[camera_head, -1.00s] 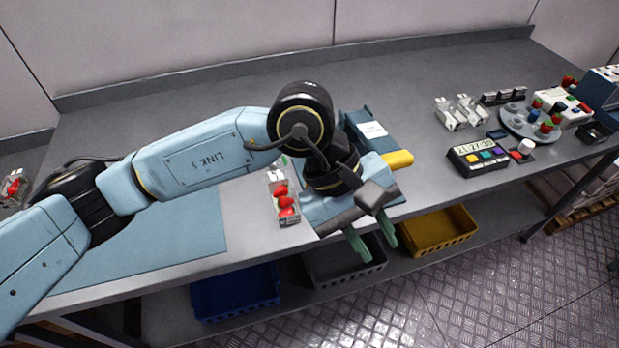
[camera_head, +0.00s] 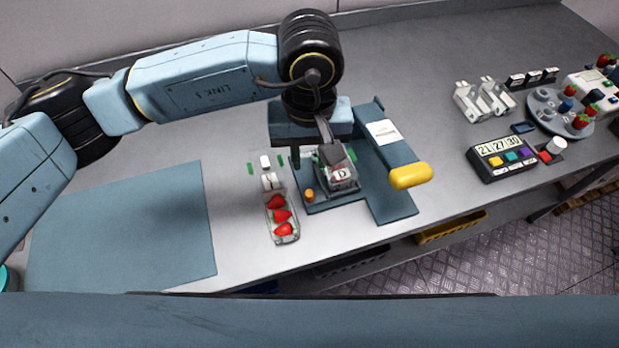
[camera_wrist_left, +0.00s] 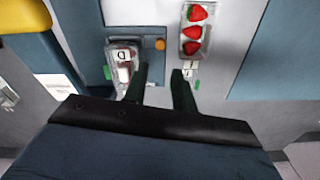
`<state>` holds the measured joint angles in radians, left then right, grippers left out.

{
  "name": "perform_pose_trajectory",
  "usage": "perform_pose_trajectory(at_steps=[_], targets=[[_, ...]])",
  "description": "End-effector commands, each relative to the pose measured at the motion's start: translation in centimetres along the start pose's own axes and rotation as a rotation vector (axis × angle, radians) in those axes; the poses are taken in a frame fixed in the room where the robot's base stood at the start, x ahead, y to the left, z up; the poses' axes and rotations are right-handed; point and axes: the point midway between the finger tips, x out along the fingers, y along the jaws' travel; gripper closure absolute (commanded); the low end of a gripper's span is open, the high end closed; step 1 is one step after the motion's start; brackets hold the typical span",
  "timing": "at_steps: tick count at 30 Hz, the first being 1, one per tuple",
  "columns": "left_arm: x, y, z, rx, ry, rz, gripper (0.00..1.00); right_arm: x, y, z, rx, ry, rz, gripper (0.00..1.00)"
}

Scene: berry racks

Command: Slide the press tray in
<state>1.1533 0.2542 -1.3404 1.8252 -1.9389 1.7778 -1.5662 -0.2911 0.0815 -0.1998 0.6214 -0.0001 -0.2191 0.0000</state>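The press (camera_head: 392,150) is blue with a yellow handle (camera_head: 410,177). On its left is the blue press tray (camera_head: 320,206) with an orange knob (camera_head: 309,195), low over the bench. A clear container (camera_head: 342,178) marked "D" sits on the tray. The wrist view also shows the tray (camera_wrist_left: 154,32) and the knob (camera_wrist_left: 160,44). My left gripper (camera_wrist_left: 160,70) is above the tray's edge near the knob, fingers apart, with nothing visibly between them. In the head view its own body hides part of the fingers. My right gripper is out of view.
A clear punnet with strawberries (camera_head: 281,214) lies just left of the tray. A blue mat (camera_head: 120,230) covers the bench at left. A timer panel (camera_head: 503,157), white clips (camera_head: 484,98) and a round plate (camera_head: 548,105) stand to the right. The bench's middle right is clear.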

Motion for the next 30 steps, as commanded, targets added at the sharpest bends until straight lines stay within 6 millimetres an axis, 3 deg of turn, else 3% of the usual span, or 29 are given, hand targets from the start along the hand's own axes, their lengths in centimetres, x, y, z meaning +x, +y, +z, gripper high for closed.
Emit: perform_pose_trajectory(at_steps=[6,15,21,29,30], targets=[[4.8,0.0,0.1,-0.002,-0.005,-0.002,0.73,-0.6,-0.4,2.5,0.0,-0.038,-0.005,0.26],[9.8,0.0,0.1,0.0,-0.003,0.0,0.73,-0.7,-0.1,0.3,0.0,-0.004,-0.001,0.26],[11.0,0.0,0.0,0.001,-0.001,0.0,0.73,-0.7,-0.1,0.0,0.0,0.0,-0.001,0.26],[11.1,0.0,0.0,0.001,0.0,0.001,0.73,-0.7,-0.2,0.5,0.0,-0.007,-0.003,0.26],[11.1,0.0,0.0,0.001,0.0,0.001,0.78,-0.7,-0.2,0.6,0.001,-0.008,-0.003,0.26]])
